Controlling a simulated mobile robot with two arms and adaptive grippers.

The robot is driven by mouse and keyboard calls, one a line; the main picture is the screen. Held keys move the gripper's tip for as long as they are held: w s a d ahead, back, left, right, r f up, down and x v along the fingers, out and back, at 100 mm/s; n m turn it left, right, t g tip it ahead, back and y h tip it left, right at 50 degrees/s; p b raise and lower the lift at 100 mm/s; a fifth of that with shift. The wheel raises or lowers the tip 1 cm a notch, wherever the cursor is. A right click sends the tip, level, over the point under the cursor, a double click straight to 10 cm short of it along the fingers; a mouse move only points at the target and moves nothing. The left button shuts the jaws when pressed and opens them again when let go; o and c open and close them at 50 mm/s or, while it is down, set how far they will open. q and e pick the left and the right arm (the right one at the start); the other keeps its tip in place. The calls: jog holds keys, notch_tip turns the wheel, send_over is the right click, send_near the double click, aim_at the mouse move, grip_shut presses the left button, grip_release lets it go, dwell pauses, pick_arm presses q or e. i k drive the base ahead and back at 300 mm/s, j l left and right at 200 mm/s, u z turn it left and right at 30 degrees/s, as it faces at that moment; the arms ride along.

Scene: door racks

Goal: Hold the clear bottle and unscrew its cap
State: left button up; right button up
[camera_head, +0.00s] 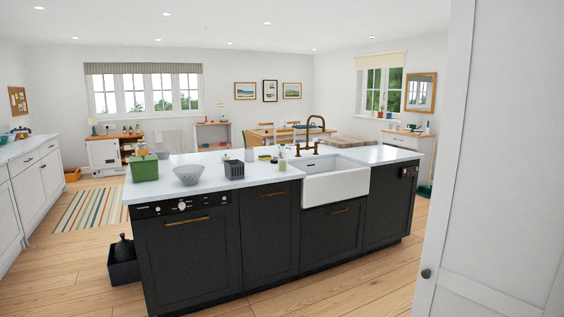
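A small pale bottle (282,164) stands upright on the white island counter, just left of the sink. It is too small to tell whether it is the clear bottle or to make out its cap. Neither of my grippers is in view.
The dark kitchen island (270,235) stands ahead, with a white sink (335,186) and brass tap (312,128). A green box (144,170), a grey bowl (188,177) and a dark basket (234,170) are on it. A white door (490,200) fills the right side. Wooden floor is clear in front.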

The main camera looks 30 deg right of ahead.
aim_at(282, 153)
jog(key=i+l+u, duration=0.25)
jog(key=i+l, duration=1.2)
jog(key=i+l+u, duration=0.1)
jog(key=i+l, duration=0.4)
jog(key=l, duration=0.2)
jog(key=i+l+u, duration=0.15)
jog(key=i+l, duration=0.35)
jog(key=l, duration=0.2)
jog(key=i+l+u, duration=0.15)
jog(key=l, duration=0.25)
jog(key=i+l, duration=0.3)
jog(key=l+u, duration=0.05)
